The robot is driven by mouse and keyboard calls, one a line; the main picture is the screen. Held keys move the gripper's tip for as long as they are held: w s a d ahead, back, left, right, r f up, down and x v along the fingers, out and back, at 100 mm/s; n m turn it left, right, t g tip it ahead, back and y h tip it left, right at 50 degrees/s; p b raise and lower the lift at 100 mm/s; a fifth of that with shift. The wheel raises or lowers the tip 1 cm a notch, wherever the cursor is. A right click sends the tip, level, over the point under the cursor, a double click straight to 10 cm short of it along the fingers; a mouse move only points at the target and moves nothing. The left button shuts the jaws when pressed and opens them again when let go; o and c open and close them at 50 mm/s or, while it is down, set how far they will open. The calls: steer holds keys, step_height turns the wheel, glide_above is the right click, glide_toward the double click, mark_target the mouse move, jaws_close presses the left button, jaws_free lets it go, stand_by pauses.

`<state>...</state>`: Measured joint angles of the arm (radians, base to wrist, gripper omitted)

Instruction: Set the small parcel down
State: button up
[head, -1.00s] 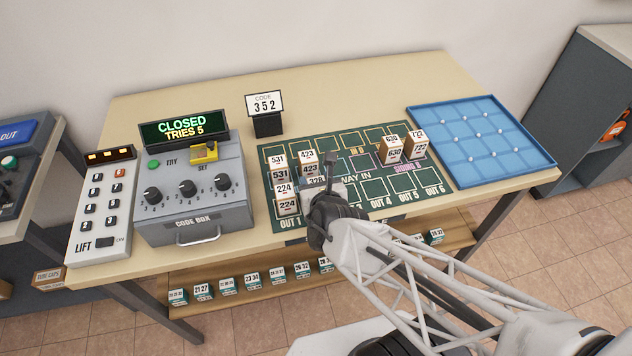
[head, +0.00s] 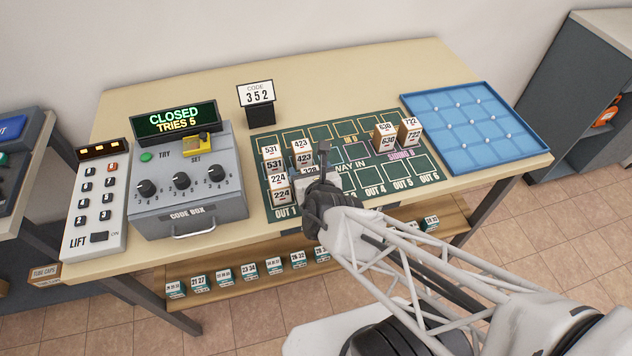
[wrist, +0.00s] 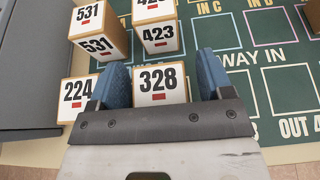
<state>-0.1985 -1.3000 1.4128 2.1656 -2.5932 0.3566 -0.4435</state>
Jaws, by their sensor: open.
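The small parcel marked 328 (wrist: 160,84) is a box with a white top and tan sides. In the wrist view it stands on the green mat (wrist: 222,62), between the two blue fingers of my gripper (wrist: 163,78). The fingers are open, one on each side; I cannot tell whether either touches it. In the head view my gripper (head: 318,172) hides most of this parcel, and only part of its top (head: 308,171) shows. It is right of parcel 224 (head: 279,189) and in front of parcel 423 (head: 302,153).
Parcel 531 (head: 271,160) stands behind parcel 224. Parcels 630 (head: 385,137) and 722 (head: 409,131) stand at the mat's right. A blue tray (head: 470,160) lies beyond. The code box (head: 186,190) and a code sign reading 352 (head: 257,93) stand on the table.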

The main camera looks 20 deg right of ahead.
steer(key=v, duration=1.2)
steer(key=shift+r, duration=0.15)
stand_by(0.7)
steer(key=s+d+r+m+g+h, duration=0.1)
steer(key=d+r+m+g+h, duration=0.4)
steer(key=m, duration=0.8)
steer(key=d+r+m+g+h, duration=0.1)
steer(key=d+r+m+g, duration=0.2)
steer(key=d+r+m, duration=0.7)
steer(key=a+r+m+g+y, duration=0.3)
steer(key=a+m+y, duration=0.3)
steer(key=a+m, duration=0.3)
steer(key=m, duration=0.4)
steer(key=shift+s+a+r, duration=0.15)
steer(key=shift+s+r, duration=0.05)
steer(key=shift+s, duration=0.2)
